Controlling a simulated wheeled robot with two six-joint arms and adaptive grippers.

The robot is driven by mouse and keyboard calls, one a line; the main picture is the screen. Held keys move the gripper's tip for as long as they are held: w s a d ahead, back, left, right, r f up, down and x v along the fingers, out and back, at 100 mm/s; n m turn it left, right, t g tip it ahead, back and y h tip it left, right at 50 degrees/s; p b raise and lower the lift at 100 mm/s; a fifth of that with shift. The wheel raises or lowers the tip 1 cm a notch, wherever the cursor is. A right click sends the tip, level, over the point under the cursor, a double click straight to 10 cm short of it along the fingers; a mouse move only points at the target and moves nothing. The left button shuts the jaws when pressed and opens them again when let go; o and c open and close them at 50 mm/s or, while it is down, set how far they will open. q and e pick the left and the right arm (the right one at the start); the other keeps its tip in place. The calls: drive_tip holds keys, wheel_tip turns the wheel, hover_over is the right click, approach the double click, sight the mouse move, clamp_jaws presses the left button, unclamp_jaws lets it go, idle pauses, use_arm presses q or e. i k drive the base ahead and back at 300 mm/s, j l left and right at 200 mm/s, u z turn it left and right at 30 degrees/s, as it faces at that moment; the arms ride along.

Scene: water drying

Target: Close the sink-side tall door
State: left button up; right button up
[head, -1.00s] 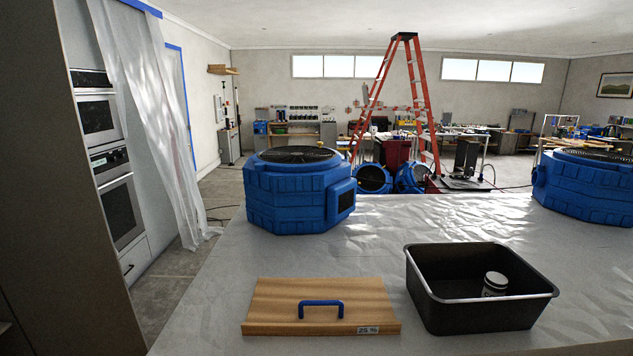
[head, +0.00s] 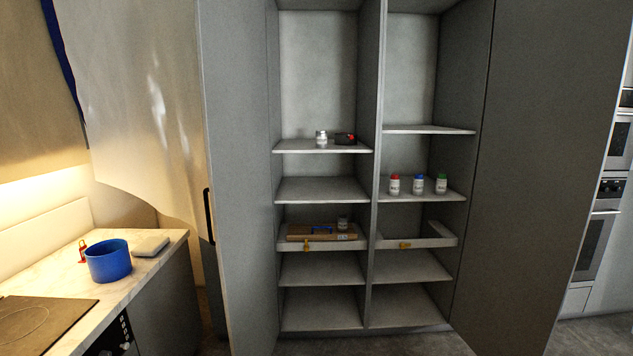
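A tall grey cabinet (head: 376,200) stands in front of me with both tall doors open. The left tall door (head: 238,180) swings out toward me beside the lit counter and has a dark vertical handle (head: 209,216). The right tall door (head: 520,170) swings out toward the wall ovens, and its handle is not visible. No sink shows, so I cannot tell which door is the sink-side one. Neither of my grippers is in view.
A marble counter (head: 150,258) at left holds a blue pot (head: 108,260) and a cooktop (head: 40,318). Cabinet shelves hold several small bottles (head: 418,184) and a wooden board (head: 320,232). Wall ovens (head: 607,190) stand at far right. Plastic sheeting (head: 140,110) hangs behind the left door.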

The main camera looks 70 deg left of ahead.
sight(231, 45)
drive_tip(key=u, duration=1.4)
